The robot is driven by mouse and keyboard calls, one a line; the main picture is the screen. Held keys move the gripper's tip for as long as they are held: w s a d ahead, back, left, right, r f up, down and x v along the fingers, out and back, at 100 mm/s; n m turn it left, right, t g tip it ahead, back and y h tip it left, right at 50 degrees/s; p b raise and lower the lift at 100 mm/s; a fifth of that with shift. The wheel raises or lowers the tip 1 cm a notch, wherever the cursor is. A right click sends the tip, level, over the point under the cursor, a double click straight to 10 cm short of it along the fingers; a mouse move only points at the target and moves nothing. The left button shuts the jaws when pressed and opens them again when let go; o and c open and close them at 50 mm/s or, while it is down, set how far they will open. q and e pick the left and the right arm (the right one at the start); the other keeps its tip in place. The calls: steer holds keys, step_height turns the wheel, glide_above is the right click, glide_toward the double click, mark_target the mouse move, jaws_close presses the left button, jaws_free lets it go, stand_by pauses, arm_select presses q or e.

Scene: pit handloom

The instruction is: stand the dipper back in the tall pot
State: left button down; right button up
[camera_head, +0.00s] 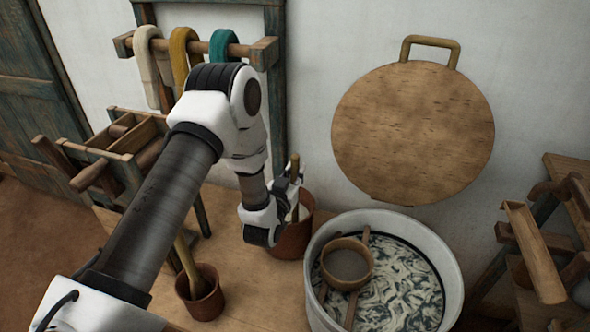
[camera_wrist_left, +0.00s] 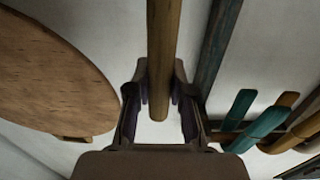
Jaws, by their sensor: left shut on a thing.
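My left gripper (camera_head: 290,184) is shut on a wooden rod, the dipper's handle (camera_head: 295,163), whose upper end sticks up above the fingers. In the left wrist view the handle (camera_wrist_left: 162,50) runs between the two fingers (camera_wrist_left: 160,97). A reddish-brown pot (camera_head: 306,230), which looks like the tall pot, stands on the wooden surface just below and behind the gripper. Something pale shows at its mouth. The wrist hides part of the pot, and I cannot tell whether the dipper's lower end is inside it. My right gripper is not in view.
A large pale tub (camera_head: 316,262) with patterned contents, a round sieve (camera_head: 347,262) and sticks stands close to the right. A smaller brown pot (camera_head: 203,302) holding a wooden tool is at the front left. A round board (camera_head: 413,130) hangs on the wall; yarn hanks (camera_head: 180,55) hang behind my arm.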

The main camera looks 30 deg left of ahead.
arm_select(q)
step_height(320, 180, down, 6)
steer(key=b, duration=0.4)
steer(key=shift+f, duration=0.2)
steer(key=c, duration=1)
jaws_free()
steer(key=shift+o, duration=0.2)
steer(key=s+d+f+g+h+p, duration=0.1)
steer(key=s+d+f+g+p, duration=0.2)
steer(key=s, duration=0.9)
steer(key=s+d+f+m+g+h+p, duration=0.1)
steer(key=s+d+f+g+p, duration=0.2)
steer(key=s+g, duration=0.6)
steer(key=s+d+f+m+g+h+p, duration=0.1)
steer(key=s+d+f+g, duration=0.3)
steer(key=s, duration=1.2)
step_height(320, 180, down, 2)
steer(key=shift+d+f+g+h+p, duration=0.1)
steer(key=shift+d+g+h+p, duration=0.35)
steer(key=shift+g+p, duration=0.45)
